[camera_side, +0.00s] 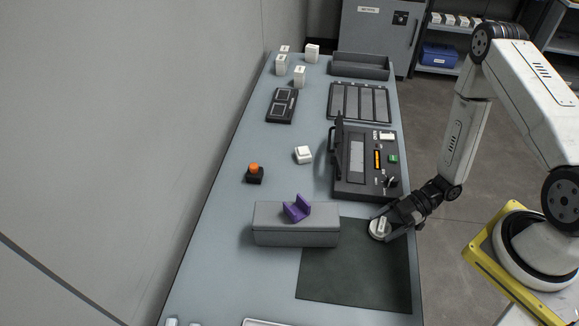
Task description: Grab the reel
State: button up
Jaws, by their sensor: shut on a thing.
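The reel (378,228) is a small white round piece at the upper right of the dark mat (355,275). My gripper (384,221) reaches in from the right and is shut on the reel. The gripper's fingers partly cover the reel's right side. I cannot tell whether the reel touches the mat or is slightly above it.
A grey block (296,232) with a purple cradle (296,207) stands left of the mat. The dark splicing machine (345,187) is just behind my gripper. Most of the mat is bare.

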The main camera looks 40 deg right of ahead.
notch_tip(320, 180, up, 10)
dwell(0.8)
jog(key=shift+f, duration=0.1)
dwell(0.5)
